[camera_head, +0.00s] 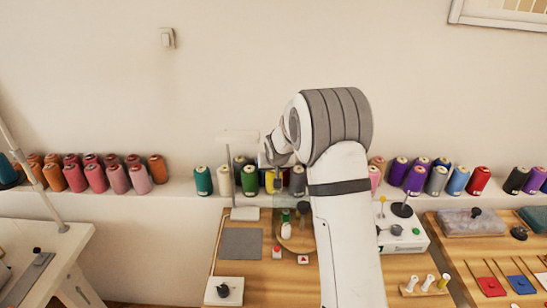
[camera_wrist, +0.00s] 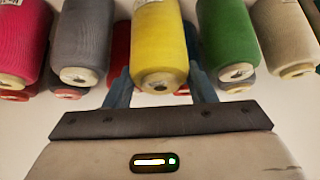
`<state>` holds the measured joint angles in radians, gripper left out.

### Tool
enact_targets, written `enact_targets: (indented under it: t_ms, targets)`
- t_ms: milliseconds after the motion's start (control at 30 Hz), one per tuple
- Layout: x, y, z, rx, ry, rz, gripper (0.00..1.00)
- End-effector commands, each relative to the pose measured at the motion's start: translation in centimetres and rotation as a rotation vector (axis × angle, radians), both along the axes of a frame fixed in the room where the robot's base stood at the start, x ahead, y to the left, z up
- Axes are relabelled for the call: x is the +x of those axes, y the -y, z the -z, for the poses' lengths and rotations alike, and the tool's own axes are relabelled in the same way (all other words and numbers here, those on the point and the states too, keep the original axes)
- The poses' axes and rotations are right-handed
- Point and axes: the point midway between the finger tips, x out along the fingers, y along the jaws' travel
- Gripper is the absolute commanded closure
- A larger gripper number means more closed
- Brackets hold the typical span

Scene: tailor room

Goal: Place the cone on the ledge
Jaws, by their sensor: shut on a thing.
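My gripper (camera_wrist: 158,84) is shut on a yellow thread cone (camera_wrist: 158,40), which stands between its two blue-grey fingers in the wrist view. In the head view my gripper (camera_head: 276,158) is at the ledge (camera_head: 180,189) along the wall, and the yellow cone (camera_head: 269,180) shows in part below it. The cone is in the row, with a green cone (camera_head: 249,180) to its left. I cannot tell whether its base touches the ledge. My arm hides part of the row.
In the wrist view a grey cone (camera_wrist: 80,45) and a green cone (camera_wrist: 229,42) stand close on either side, with more cones behind. A wooden table (camera_head: 262,290) lies below the ledge, with a thread stand (camera_head: 231,175) at its left. A bare ledge stretch lies further left.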

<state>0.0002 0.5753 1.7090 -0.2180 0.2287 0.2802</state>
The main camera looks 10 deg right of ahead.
Motion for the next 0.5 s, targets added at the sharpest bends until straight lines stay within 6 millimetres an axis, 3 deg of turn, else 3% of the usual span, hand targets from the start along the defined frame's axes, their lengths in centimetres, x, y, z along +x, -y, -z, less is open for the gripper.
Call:
enact_targets:
  t_ms: [33,367,433,500]
  targets:
    - [0.1,-0.1,-0.9,0.001,-0.013,-0.001,0.9]
    - [0.5,-0.5,-1.0,0.009,-0.105,-0.009,0.9]
    - [0.5,-0.6,-0.8,0.01,-0.119,-0.01,0.9]
    - [0.5,-0.5,0.9,0.01,-0.117,-0.01,0.9]
